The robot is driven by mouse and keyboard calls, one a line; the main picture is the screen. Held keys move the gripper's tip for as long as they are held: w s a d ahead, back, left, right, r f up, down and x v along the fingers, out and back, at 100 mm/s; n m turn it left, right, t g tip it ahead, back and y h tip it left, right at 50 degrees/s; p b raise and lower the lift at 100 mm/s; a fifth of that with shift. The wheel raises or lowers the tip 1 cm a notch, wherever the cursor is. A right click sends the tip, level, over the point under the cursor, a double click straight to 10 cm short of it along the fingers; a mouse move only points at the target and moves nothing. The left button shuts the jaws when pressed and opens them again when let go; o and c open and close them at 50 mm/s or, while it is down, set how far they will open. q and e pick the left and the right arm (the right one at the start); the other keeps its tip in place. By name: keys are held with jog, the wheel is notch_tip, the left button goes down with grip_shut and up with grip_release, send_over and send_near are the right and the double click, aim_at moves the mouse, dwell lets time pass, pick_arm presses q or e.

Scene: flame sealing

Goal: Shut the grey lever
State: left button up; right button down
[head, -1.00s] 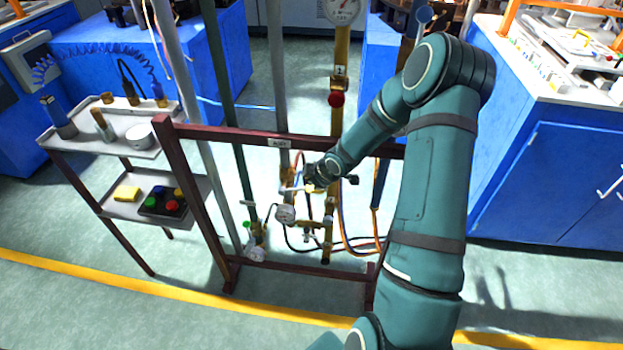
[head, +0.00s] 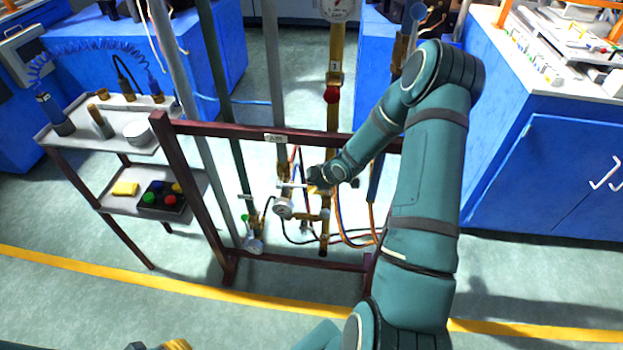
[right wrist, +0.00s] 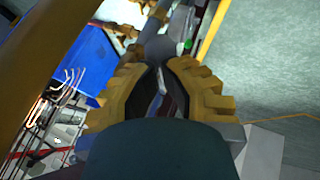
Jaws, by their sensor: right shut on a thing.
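The grey lever (head: 291,185) shows in the head view as a short pale bar, roughly level, on the grey pipe's valve behind the dark red frame. My right gripper (head: 312,188) is at the right end of this bar, shut on it. In the right wrist view the yellow fingers of my right gripper (right wrist: 160,66) close in around something grey and dark, mostly hidden by the fingers. My left gripper (head: 175,345) shows only as a yellow bit at the bottom edge of the head view; its jaws are cut off.
A dark red frame (head: 205,126) stands around the pipes. A round gauge (head: 283,209) hangs just below the lever. A yellow pipe with a red knob (head: 332,95) stands right of it. Hoses hang low behind. A grey cart (head: 100,146) stands at left. Floor in front is clear.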

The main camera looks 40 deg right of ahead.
jog(key=shift+s+f, duration=0.1)
jog(key=shift+f, duration=0.2)
jog(key=shift+d, duration=0.1)
dwell(0.3)
